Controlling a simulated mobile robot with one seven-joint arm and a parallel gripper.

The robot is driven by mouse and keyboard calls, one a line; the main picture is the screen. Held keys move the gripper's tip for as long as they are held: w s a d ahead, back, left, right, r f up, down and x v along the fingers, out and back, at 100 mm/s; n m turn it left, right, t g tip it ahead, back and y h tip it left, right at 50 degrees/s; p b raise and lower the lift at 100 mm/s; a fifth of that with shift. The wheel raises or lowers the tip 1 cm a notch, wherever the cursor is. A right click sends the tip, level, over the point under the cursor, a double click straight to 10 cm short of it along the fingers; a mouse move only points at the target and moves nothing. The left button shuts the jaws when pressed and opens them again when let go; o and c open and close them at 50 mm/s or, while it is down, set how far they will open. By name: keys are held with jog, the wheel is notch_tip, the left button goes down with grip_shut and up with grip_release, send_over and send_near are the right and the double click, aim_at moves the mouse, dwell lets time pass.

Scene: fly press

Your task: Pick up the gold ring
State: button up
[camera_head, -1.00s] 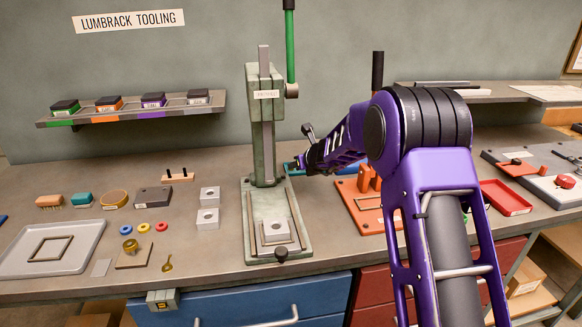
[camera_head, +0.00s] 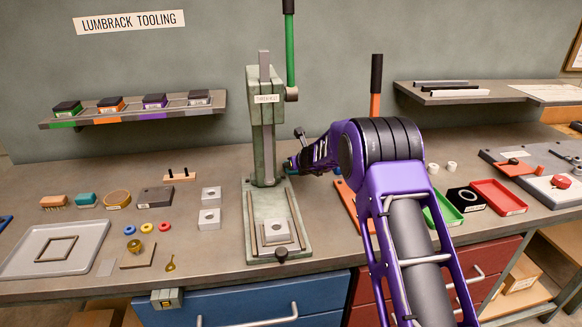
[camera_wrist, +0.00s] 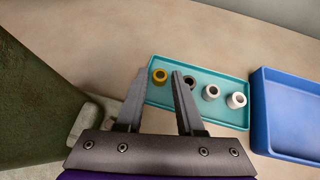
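The gold ring (camera_wrist: 160,76) lies at the left end of a teal tray (camera_wrist: 214,117) in the wrist view. A dark ring (camera_wrist: 189,82) and two white rings, a nearer-left one (camera_wrist: 211,92) and a right one (camera_wrist: 236,100), lie in a row beside it. My gripper (camera_wrist: 159,72) is open and empty, its two fingers apart. In the picture the gold ring shows between the fingertips; the height gap is hard to judge. In the head view my gripper (camera_head: 290,165) is small, behind and right of the press column, and the gold ring cannot be made out.
The green press (camera_head: 264,130) stands close left of my gripper; its body (camera_wrist: 40,100) fills the left of the wrist view. A blue bin (camera_wrist: 290,115) stands right of the teal tray. Bare bench lies beyond the tray. An orange fixture (camera_head: 352,205) is partly behind my arm.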

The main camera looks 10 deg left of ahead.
jog(key=shift+f, duration=0.25)
jog(key=c, duration=0.5)
jog(key=shift+d, duration=0.1)
grip_shut()
